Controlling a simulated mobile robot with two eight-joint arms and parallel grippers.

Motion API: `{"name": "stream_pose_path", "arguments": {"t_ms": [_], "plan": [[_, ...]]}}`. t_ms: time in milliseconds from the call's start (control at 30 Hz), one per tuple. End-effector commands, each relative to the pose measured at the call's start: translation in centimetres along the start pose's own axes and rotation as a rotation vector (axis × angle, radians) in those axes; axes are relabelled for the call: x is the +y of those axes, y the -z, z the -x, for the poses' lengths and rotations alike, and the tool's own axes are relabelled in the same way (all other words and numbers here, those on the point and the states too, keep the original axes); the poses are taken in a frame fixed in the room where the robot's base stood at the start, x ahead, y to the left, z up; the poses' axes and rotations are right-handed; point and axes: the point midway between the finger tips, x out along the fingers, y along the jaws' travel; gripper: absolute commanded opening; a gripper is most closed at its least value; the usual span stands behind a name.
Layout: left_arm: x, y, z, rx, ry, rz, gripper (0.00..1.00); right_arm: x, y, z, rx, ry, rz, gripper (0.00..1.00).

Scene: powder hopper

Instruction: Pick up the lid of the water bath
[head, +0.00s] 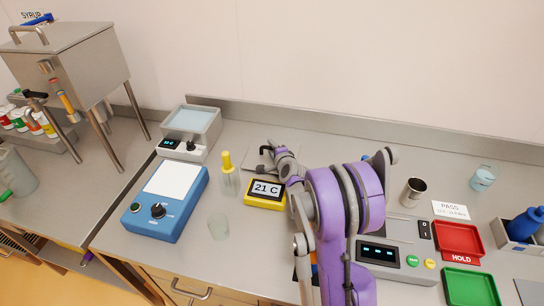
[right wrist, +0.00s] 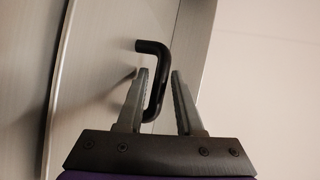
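The water bath (head: 170,151) stands at the back left of the bench, a steel box with its top open and pale blue water showing. Its lid (head: 256,162) is a flat grey plate lying on the bench to the right of the bath, partly hidden by my right gripper. The lid's black bent handle (right wrist: 153,62) shows close up in the right wrist view. My right gripper (right wrist: 160,72) is open, with part of the handle between its fingers; I cannot tell whether they touch it. In the head view the right gripper (head: 275,157) is over the lid. My left gripper is not in view.
A steel hopper (head: 75,65) is at left. A raised back edge runs behind the bench.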

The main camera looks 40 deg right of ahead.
Motion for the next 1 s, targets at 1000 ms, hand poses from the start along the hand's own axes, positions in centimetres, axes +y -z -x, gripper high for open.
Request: {"name": "stream_pose_path", "arguments": {"t_ms": [1000], "plan": [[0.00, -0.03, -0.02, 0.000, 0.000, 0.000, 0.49, 0.07, -0.01, 0.05, -0.001, -0.001, 0.002, 0.00]]}}
